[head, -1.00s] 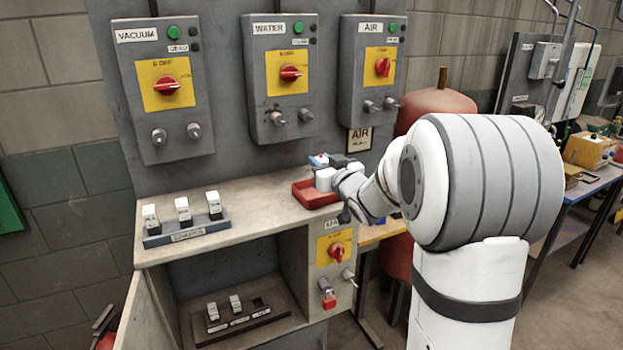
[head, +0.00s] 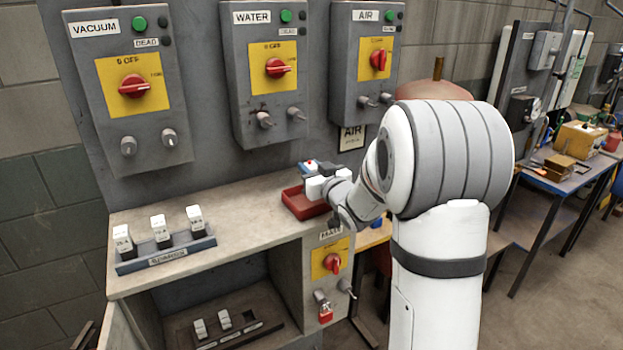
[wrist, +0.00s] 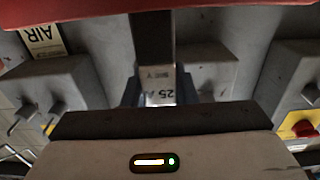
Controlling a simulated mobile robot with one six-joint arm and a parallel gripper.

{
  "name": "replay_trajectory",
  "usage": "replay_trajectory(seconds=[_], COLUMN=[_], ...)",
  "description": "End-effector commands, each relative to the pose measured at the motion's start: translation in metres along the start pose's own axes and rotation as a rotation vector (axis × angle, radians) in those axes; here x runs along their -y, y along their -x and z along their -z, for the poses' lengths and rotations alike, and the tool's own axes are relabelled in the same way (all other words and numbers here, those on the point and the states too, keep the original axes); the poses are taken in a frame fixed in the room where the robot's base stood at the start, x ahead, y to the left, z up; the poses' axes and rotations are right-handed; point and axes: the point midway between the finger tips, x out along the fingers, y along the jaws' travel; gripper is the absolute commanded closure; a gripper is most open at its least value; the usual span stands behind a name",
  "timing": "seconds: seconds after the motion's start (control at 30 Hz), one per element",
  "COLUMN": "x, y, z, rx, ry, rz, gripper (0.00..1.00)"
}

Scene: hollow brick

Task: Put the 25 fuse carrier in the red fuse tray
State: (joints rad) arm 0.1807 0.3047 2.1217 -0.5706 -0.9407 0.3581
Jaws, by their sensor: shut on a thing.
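My gripper (head: 318,184) is over the red fuse tray (head: 298,208), at the right end of the bench top. In the wrist view, my gripper (wrist: 158,92) is shut on the 25 fuse carrier (wrist: 158,97), whose white label shows upside down. The carrier's dark part points toward a red band, which looks like the tray (wrist: 230,8), at the top of that view. I cannot tell whether the carrier touches the tray. In the head view the gripper partly hides the tray.
A blue-grey holder (head: 130,266) with three white-topped carriers stands on the bench at left. Another rack (head: 262,333) with two carriers is on the shelf below. The bench top between holder and tray is clear. Switch boxes (head: 273,100) hang behind.

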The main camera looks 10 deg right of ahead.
Motion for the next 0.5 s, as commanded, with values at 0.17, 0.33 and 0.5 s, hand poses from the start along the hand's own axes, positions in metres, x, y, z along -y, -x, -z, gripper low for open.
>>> replay_trajectory(seconds=[0.17,0.33,0.5], x=[0.002,0.003,0.003], y=[-0.001,-0.001,-0.001], z=[-0.026,-0.031,-0.033], rx=[0.004,0.0,0.0], ry=[-0.003,0.0,0.0], rz=[0.003,0.005,0.005], gripper=[1.0,1.0,1.0])
